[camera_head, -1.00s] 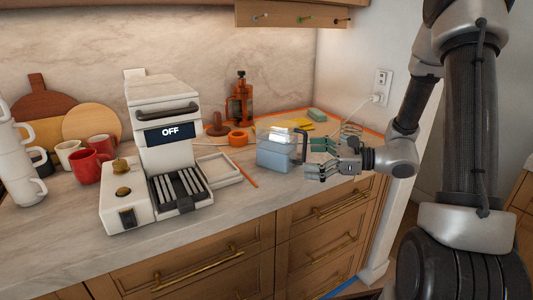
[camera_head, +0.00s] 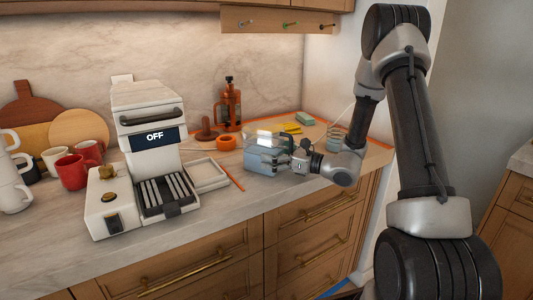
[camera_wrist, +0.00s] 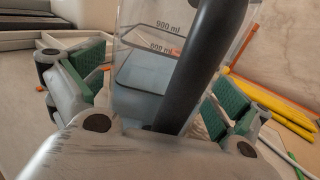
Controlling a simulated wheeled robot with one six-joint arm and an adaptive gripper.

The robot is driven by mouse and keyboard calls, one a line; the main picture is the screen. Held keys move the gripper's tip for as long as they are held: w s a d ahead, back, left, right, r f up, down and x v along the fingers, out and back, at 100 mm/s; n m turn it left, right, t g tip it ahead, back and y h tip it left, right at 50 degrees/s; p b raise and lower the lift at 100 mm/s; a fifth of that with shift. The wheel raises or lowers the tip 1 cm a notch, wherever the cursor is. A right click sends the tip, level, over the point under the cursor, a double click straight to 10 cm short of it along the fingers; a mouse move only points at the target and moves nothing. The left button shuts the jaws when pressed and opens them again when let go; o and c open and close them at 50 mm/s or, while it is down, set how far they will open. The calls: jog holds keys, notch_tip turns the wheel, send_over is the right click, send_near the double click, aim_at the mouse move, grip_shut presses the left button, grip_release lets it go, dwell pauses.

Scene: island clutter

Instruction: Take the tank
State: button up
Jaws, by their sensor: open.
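The tank (camera_head: 261,155) is a clear container with bluish water and a dark handle. It stands on the counter right of the white coffee machine. In the wrist view the tank (camera_wrist: 140,75) shows volume marks, and its dark handle (camera_wrist: 203,60) runs upright between my fingers. My gripper (camera_head: 290,158) is open at the tank's right side. In the wrist view the green pads of my gripper (camera_wrist: 155,95) stand apart on either side of the handle, with gaps visible. The tank's lower part is hidden by my gripper.
The coffee machine (camera_head: 150,150) reads OFF, with a white tray (camera_head: 205,174) beside it. Mugs (camera_head: 72,171) stand at the left. A brown press (camera_head: 229,105), an orange ring (camera_head: 226,143), yellow cloths (camera_head: 290,128) and a glass (camera_head: 335,138) stand near the tank.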

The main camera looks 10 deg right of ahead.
jog(key=shift+w+a, duration=0.1)
jog(key=c, duration=1.7)
jog(key=shift+r, duration=0.1)
